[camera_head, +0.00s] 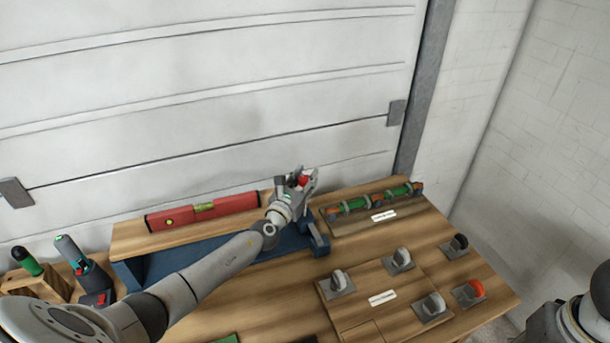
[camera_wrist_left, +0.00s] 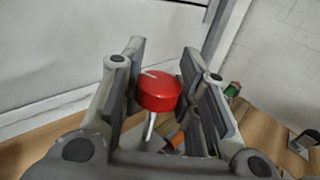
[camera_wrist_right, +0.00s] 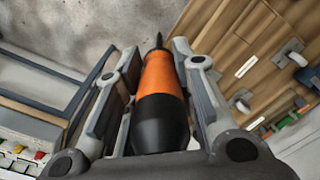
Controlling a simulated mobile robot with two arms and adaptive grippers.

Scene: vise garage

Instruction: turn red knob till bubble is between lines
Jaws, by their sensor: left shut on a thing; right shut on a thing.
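The red knob (camera_wrist_left: 158,91) is round with a pale line on top and sits on a thin metal stem. My left gripper (camera_wrist_left: 165,85) has its fingers on both sides of it, shut on it. In the head view the left gripper (camera_head: 300,182) and the red knob (camera_head: 304,181) are at the right end of a wooden board. A red spirit level (camera_head: 230,206) lies on that board, with a yellow-green vial (camera_head: 205,207). The bubble and lines are too small to tell. My right gripper (camera_wrist_right: 155,75) is shut on an orange and black handled tool (camera_wrist_right: 160,100).
A blue frame (camera_head: 190,258) stands under the wooden board (camera_head: 130,242). Right of it lies a board with green cylinders (camera_head: 375,198), and in front are several grey knobs (camera_head: 400,258) and an orange-red one (camera_head: 470,290). Tools in holders (camera_head: 75,255) stand at left.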

